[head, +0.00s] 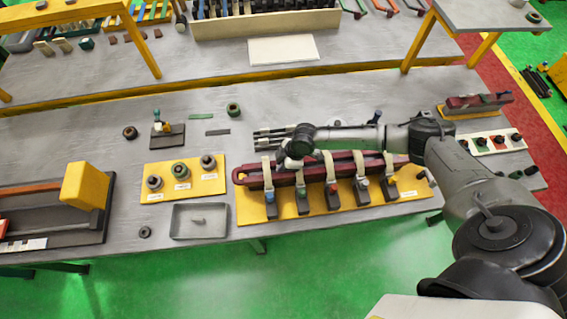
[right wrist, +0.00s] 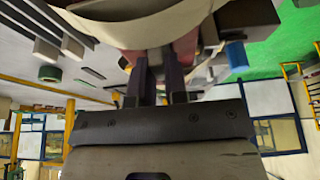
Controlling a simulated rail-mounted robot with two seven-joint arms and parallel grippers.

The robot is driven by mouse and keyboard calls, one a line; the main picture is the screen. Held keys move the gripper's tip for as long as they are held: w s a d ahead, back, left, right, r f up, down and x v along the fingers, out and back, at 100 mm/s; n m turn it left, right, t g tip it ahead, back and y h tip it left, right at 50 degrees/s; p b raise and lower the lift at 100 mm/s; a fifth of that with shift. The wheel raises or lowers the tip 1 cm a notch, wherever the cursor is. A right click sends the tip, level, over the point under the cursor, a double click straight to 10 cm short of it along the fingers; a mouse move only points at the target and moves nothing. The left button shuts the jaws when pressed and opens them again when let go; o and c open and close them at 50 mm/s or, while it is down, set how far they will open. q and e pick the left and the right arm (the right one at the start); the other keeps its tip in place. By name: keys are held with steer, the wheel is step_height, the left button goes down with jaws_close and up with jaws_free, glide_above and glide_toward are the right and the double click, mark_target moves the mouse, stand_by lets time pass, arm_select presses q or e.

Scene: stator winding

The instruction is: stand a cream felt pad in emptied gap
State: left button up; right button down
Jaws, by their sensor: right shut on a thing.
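The dark red bar-shaped coil (head: 315,177) lies lengthwise on a yellow base plate (head: 408,207). Cream bands (head: 328,168) stand across it at intervals, each beside a dark clamp block with a coloured knob. My right gripper (head: 283,163) is over the left part of the coil, and its own wrist hides much of that spot. The fingertips and the pad's lower edge are hidden. My left gripper is not in view.
A yellow plate (head: 185,194) with several round parts and a grey tray (head: 177,231) lie left of the coil. A fixture with a yellow block (head: 86,190) stands at far left. A second red part (head: 475,103) lies at right. The grey table (head: 110,205) has free room at left.

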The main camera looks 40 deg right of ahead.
steer(key=c, duration=1.2)
jaws_free()
steer(key=shift+o, duration=0.6)
steer(key=b+v, duration=0.1)
steer(key=v, duration=1.3)
steer(key=shift+a, duration=0.1)
steer(key=shift+f, duration=0.1)
